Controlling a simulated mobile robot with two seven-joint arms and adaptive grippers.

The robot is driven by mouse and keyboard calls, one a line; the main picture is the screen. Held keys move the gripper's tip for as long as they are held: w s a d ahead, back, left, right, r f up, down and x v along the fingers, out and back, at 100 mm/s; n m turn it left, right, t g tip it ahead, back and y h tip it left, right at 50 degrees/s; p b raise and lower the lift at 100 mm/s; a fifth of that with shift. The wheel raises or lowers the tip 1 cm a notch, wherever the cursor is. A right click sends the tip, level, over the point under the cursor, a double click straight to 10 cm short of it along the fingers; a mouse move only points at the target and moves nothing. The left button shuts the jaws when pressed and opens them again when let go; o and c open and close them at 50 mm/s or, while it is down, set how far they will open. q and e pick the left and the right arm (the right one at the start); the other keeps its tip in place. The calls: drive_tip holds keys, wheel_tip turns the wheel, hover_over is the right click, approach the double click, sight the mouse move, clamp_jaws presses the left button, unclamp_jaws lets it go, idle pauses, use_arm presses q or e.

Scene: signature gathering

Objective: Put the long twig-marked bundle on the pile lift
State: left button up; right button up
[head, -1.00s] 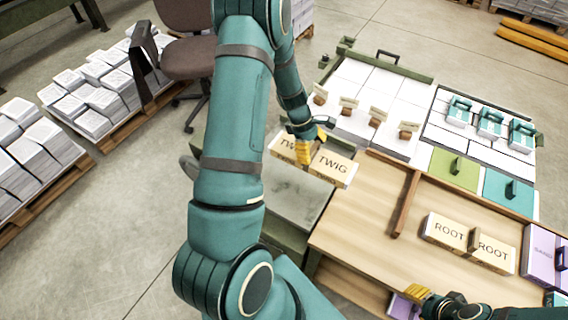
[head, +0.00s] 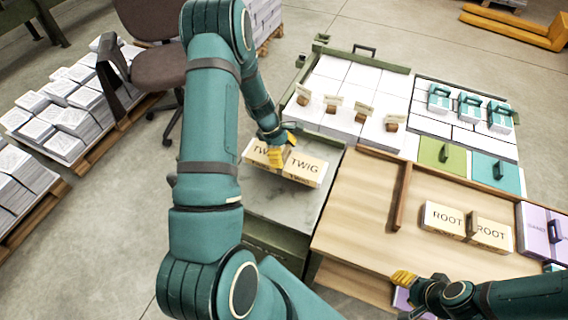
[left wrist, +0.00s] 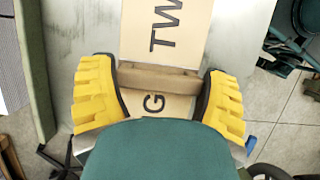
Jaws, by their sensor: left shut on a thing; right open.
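The long twig-marked bundle (head: 307,168) is tan, with TWIG printed on both halves. My left gripper (head: 278,150) is shut on the raised grip at its middle. In the left wrist view, the gripper's yellow fingers (left wrist: 158,100) stand either side of the brown grip (left wrist: 158,78) on the bundle (left wrist: 165,30). The pile lift (head: 283,208) has a grey top and a dark green frame. The bundle lies over the rear part of this top; I cannot tell whether it touches. My right gripper (head: 408,279) is open and empty by the wooden table's front edge.
The wooden table (head: 355,205) right of the lift carries a ROOT bundle (head: 466,227) and a purple bundle (head: 540,232). White stacks with small tan tags (head: 363,112) fill a tray behind. A chair (head: 150,65) and paper pallets (head: 65,115) stand left. The lift's front top is clear.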

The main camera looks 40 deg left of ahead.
use_arm(q)
drive_tip(key=shift+f+b, duration=0.3)
drive_tip(key=shift+f, duration=1.85)
drive_tip(key=shift+r, duration=0.1)
drive_tip(key=o, duration=1.1)
drive_tip(key=shift+f, duration=0.2)
drive_tip(key=shift+o, duration=0.2)
drive_tip(key=shift+r, duration=0.1)
